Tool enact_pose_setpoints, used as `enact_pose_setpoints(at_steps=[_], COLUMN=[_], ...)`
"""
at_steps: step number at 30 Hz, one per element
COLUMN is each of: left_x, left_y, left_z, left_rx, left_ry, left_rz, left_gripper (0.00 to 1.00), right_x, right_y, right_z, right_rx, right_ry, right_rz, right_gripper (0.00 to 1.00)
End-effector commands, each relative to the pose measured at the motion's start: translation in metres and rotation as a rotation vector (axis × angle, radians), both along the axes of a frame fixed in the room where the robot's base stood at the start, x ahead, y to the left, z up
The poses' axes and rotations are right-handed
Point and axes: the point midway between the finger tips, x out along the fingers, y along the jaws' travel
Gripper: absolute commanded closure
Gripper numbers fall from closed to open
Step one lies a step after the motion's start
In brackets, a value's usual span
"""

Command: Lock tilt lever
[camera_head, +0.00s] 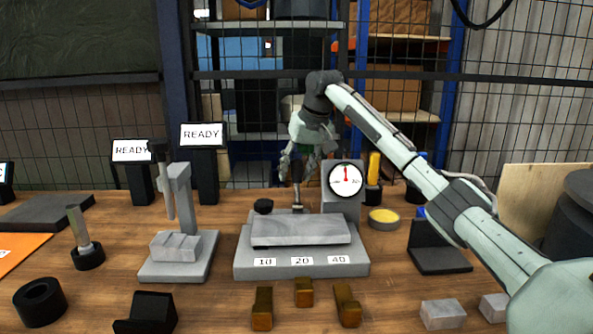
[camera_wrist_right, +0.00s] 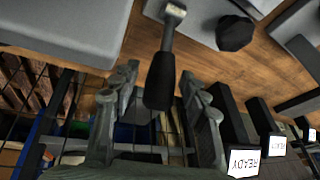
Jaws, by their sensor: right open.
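The tilt lever (camera_head: 298,192) is a thin upright stick at the back of the grey grinder base (camera_head: 300,265), left of a dial gauge (camera_head: 346,179). The wrist view shows its black handle (camera_wrist_right: 160,82) and metal shaft. My right gripper (camera_head: 299,160) is above and around the top of the lever. In the wrist view the two fingers (camera_wrist_right: 159,72) are apart, one on each side of the handle, with gaps visible. A black knob (camera_head: 264,206) sits left of the lever; it also shows in the wrist view (camera_wrist_right: 235,33). My left gripper is not in view.
A tilted grey table plate (camera_head: 300,231) lies on the base, above labels 10, 20 and 40. A grey stand with a lever (camera_head: 178,230) is at the left. Brass blocks (camera_head: 304,292) lie in front. READY screens (camera_head: 203,134) stand behind. A yellow-topped tin (camera_head: 383,219) is at the right.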

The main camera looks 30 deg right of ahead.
Motion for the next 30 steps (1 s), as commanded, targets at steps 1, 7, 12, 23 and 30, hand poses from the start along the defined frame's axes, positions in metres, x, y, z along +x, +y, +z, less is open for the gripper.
enact_pose_setpoints(at_steps=[1,7,12,23,30], left_x=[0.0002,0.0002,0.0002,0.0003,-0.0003], left_y=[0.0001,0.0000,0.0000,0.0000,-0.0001], left_z=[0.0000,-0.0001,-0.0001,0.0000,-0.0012], left_rx=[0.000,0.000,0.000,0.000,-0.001], left_ry=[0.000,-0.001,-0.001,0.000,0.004], left_rz=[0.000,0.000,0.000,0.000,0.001], left_gripper=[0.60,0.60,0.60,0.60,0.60], right_x=[0.0003,0.0002,0.0002,0.0002,-0.0009], right_y=[0.0001,0.0002,0.0003,0.0003,-0.0011], right_z=[-0.0005,-0.0003,-0.0001,0.0001,0.0000], right_rx=[0.000,0.000,0.000,0.000,-0.007], right_ry=[0.000,0.000,0.000,-0.001,-0.012], right_rz=[0.000,0.000,0.000,0.000,0.000], right_gripper=[0.55,0.60,0.81,1.00,1.00])
